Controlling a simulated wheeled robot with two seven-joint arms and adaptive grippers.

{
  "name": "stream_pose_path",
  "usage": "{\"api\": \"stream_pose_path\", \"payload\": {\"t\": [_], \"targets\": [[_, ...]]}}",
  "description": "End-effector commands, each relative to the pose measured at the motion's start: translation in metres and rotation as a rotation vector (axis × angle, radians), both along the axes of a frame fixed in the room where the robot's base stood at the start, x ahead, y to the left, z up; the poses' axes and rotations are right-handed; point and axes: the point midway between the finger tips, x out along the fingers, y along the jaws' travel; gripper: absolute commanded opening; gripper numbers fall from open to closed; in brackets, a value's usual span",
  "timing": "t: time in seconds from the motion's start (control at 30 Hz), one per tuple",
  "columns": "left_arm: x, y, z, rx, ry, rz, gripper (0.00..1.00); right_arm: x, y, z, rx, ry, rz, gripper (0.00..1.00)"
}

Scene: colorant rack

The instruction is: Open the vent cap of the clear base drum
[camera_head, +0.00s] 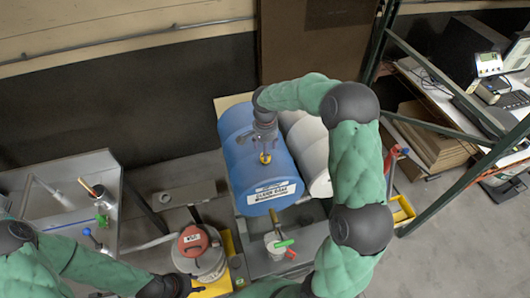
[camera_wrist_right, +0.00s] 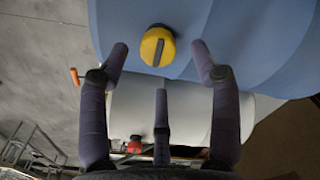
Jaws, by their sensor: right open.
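The clear base drum (camera_head: 245,165) is blue and lies on its side, with a "CLEAR BASE" label on its near end. Its yellow vent cap (camera_head: 265,158) sits on the upper side of the drum. In the right wrist view the cap (camera_wrist_right: 157,46) is round with a dark slot. My right gripper (camera_head: 265,138) is over the drum beside the cap, and its fingers are open (camera_wrist_right: 159,60). The cap is ahead between the fingertips, apparently apart from them. My left gripper (camera_head: 178,286) is low at the left, beside a red-lidded container; its fingers are unclear.
A white drum (camera_head: 308,150) lies right of the blue one. A metal sink counter (camera_head: 70,190) is at left, a green rack post (camera_head: 460,185) at right.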

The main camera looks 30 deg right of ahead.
Motion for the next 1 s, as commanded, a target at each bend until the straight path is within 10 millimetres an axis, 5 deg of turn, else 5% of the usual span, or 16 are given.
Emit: {"api": "stream_pose_path", "payload": {"t": [0.3, 0.63, 0.83, 1.0], "targets": [[0.0, 0.0, 0.006, 0.0, 0.0, 0.0, 0.4, -0.001, 0.0, -0.032, 0.0, 0.001, 0.001, 0.64], [0.0, 0.0, 0.006, 0.0, 0.0, 0.0, 0.4, 0.0, 0.0, -0.035, 0.0, 0.0, 0.0, 0.64], [0.0, 0.0, 0.006, 0.0, 0.0, 0.0, 0.4, 0.0, 0.0, -0.035, 0.001, 0.001, 0.0, 0.07], [0.0, 0.0, 0.006, 0.0, 0.0, 0.0, 0.4, 0.0, 0.0, -0.035, 0.001, 0.001, 0.002, 0.07]]}}
